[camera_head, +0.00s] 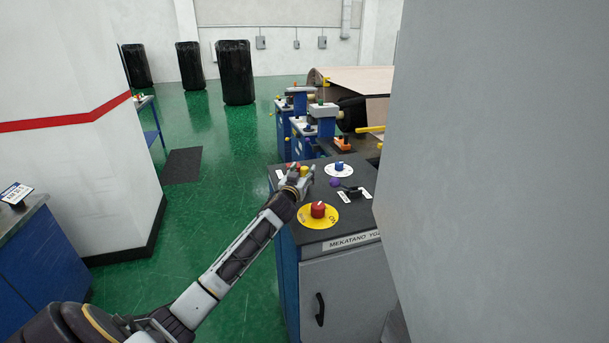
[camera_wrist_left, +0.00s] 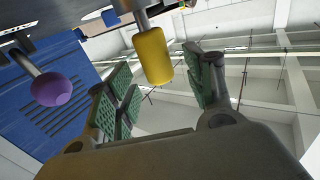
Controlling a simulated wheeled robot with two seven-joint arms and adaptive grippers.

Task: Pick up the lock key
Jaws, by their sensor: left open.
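My left gripper (camera_head: 305,177) is over the far left part of the dark control panel top (camera_head: 323,238). In the left wrist view its two green-padded fingers (camera_wrist_left: 170,95) are open, with a yellow cylindrical knob (camera_wrist_left: 153,56) on a metal stem between them. Contact with the pads cannot be told. A purple ball knob (camera_wrist_left: 52,89) on a stem is beside the fingers; it also shows on the panel (camera_head: 335,183). I cannot make out a clear lock key; a small black piece (camera_head: 351,190) sits between white labels on the panel. My right gripper is out of view.
On the panel are a red knob on a yellow disc (camera_head: 318,210) and a blue knob on a white disc (camera_head: 339,167). A large grey surface (camera_head: 500,170) closes off the right side. Green floor (camera_head: 215,200) is open left of the cabinet. Black wrapped rolls (camera_head: 236,72) stand behind.

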